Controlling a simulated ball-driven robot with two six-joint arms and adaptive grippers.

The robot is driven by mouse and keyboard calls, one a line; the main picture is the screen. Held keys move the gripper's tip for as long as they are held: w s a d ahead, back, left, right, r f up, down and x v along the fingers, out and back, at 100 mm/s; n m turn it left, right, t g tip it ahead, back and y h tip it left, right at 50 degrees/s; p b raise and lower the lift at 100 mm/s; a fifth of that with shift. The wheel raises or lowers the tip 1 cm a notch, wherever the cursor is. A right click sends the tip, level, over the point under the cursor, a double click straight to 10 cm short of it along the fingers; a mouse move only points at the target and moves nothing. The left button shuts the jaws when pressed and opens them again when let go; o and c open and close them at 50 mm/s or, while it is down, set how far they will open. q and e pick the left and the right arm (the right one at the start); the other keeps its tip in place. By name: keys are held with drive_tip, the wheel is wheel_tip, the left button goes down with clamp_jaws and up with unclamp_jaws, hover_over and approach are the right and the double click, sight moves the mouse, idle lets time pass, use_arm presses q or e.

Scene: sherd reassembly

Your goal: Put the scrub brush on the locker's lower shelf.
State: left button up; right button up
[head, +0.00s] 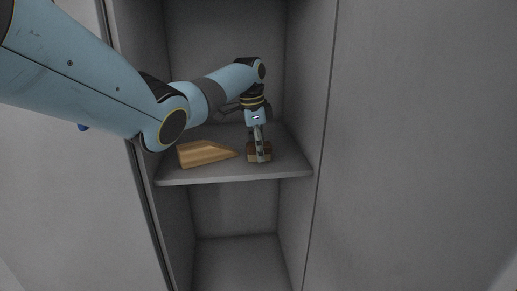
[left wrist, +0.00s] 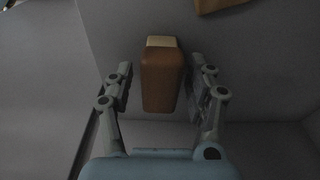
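The scrub brush (head: 259,157) is a small brown block on the middle shelf (head: 235,174) of the open locker. In the left wrist view the brush (left wrist: 162,85) shows a brown body with a cream part at its far end. My left gripper (head: 257,143) reaches down over the brush from above and partly hides it. In the left wrist view my left gripper (left wrist: 163,92) is open. Its fingers stand on either side of the brush, with a clear gap on the left and a narrow one on the right. My right gripper is not in view.
A wooden wedge-shaped block (head: 205,153) lies on the same shelf, left of the brush. Below the shelf is an empty compartment with a bare floor (head: 240,262). The locker's side walls (head: 308,90) stand close on both sides.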

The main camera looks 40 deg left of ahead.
sight(253, 144)
use_arm(q)
drive_tip(key=shift+r, duration=0.1)
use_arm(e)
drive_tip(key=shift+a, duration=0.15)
use_arm(q)
drive_tip(key=r, duration=0.2)
drive_tip(key=r+p, duration=0.1)
drive_tip(key=r, duration=0.1)
drive_tip(key=r+p, duration=0.1)
drive_tip(key=r, duration=0.1)
drive_tip(key=shift+s+a+r, duration=0.25)
drive_tip(key=shift+r, duration=0.05)
drive_tip(key=r, duration=0.1)
drive_tip(key=r+p, duration=0.1)
drive_tip(key=r, duration=0.2)
drive_tip(key=shift+s+a+r+p, duration=0.15)
drive_tip(key=shift+s+r+p, duration=0.1)
drive_tip(key=shift+p, duration=0.1)
drive_tip(key=shift+r, duration=0.45)
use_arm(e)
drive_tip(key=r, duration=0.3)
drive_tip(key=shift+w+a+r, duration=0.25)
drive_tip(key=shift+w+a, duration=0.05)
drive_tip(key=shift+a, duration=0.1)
use_arm(q)
drive_tip(key=shift+s, duration=0.1)
